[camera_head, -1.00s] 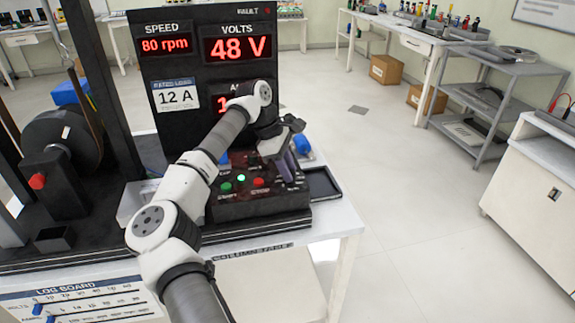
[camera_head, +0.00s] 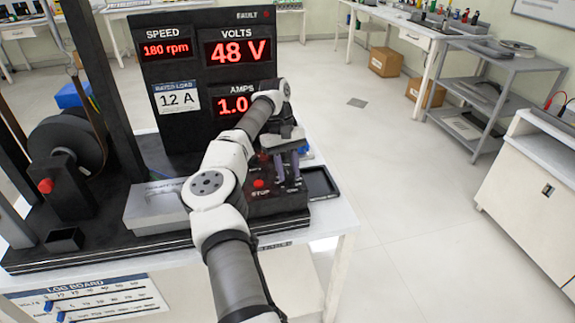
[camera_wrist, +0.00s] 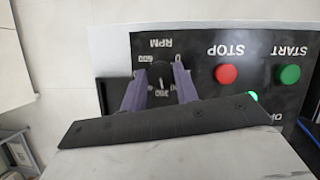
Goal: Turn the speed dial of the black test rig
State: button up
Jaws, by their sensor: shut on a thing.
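The black test rig (camera_head: 165,95) stands on a white table. Its displays read SPEED 180 rpm, VOLTS 48 V and AMPS about 1.0, the last digits partly hidden by my arm. The speed dial (camera_wrist: 160,75) is a dark knob under the RPM label in the wrist view, with a light pointer mark and a numbered scale. My gripper (camera_wrist: 159,78) points down at the rig's control panel, its two purple fingers on either side of the dial and shut on it. The gripper also shows in the head view (camera_head: 287,172), where the dial is hidden.
The red STOP button (camera_wrist: 227,75) and green START button (camera_wrist: 289,74) sit beside the dial. A black tray (camera_head: 320,183) lies right of the panel. A grey box (camera_head: 155,207) stands left of my arm. Open floor lies to the right.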

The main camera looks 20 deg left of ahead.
jog(key=shift+m+y+p, duration=0.3)
jog(key=shift+m+p, duration=0.05)
jog(key=shift+m, duration=0.65)
jog(key=o, duration=1)
jog(key=shift+g, duration=0.3)
jog(key=shift+d, duration=0.1)
